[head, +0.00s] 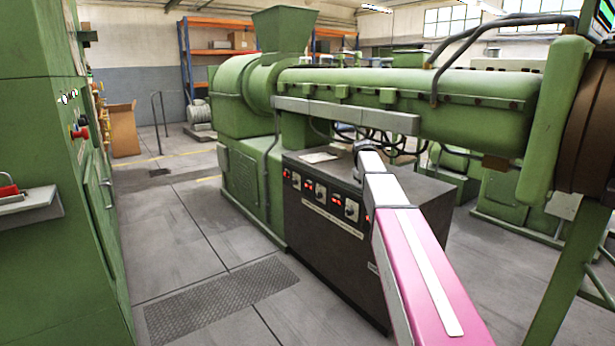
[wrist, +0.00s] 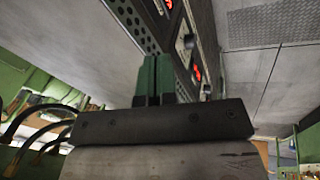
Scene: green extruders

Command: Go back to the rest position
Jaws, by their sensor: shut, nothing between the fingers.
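My gripper (wrist: 155,62) shows in the wrist view as two green fingers held together, with nothing between them. They stand up from a dark grey mount at the bottom of that view. The gripper itself cannot be made out there. In the wrist view the cabinet's panel (wrist: 190,45), with lit red displays, lies behind and beside the fingers. I cannot tell how far apart they are.
A large green extruder (head: 430,90) runs above and behind the cabinet. A tall green machine (head: 50,130) stands at the left, with a red knob and a small shelf. A metal floor plate (head: 220,300) lies in the open aisle between. A cardboard box (head: 123,130) stands farther back.

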